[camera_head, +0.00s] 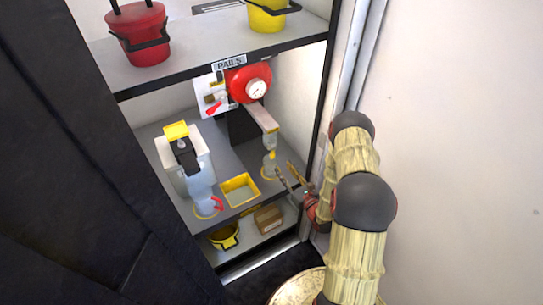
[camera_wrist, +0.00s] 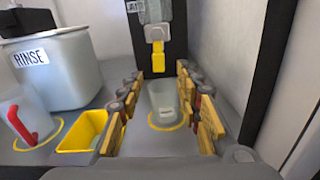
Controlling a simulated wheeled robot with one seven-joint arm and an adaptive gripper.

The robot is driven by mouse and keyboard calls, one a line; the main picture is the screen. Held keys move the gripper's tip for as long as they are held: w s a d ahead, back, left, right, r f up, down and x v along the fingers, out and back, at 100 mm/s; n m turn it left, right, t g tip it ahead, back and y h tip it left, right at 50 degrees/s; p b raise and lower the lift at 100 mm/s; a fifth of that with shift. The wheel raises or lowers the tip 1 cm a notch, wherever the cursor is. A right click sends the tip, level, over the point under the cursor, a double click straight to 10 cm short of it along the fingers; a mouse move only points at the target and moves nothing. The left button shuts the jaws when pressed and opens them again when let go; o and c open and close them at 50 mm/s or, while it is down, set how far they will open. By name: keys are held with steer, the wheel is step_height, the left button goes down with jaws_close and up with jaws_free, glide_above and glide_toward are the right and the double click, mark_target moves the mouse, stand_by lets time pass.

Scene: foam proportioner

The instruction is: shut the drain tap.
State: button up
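A red round unit (camera_head: 248,82) with a white dial is mounted on the back wall, and a grey arm (camera_head: 262,117) runs forward from it. A yellow piece, which looks like the tap (camera_head: 272,155), hangs at the arm's end; it also shows in the wrist view (camera_wrist: 158,56). I cannot tell its handle's position. A clear cup (camera_wrist: 163,103) stands below it in a yellow ring. My gripper (camera_head: 292,178) is open and empty, to the right of the cup. In the wrist view its fingers (camera_wrist: 162,118) stand either side of the cup, apparently short of it.
A white RINSE tank (camera_wrist: 62,68) and a red-handled jug (camera_head: 204,195) stand left. A yellow tray (camera_head: 240,190) lies between jug and cup. A red lever (camera_head: 214,108) is on the back panel. A dark post and wall (camera_head: 460,150) bound the right.

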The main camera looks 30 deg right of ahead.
mark_target(274, 156)
steer(key=w, duration=0.4)
steer(key=w+b, duration=0.1)
steer(key=w, duration=0.2)
steer(key=shift+w+a, duration=0.2)
steer(key=shift+w, duration=0.2)
steer(key=shift+r, duration=0.1)
steer(key=c, duration=0.3)
jaws_close()
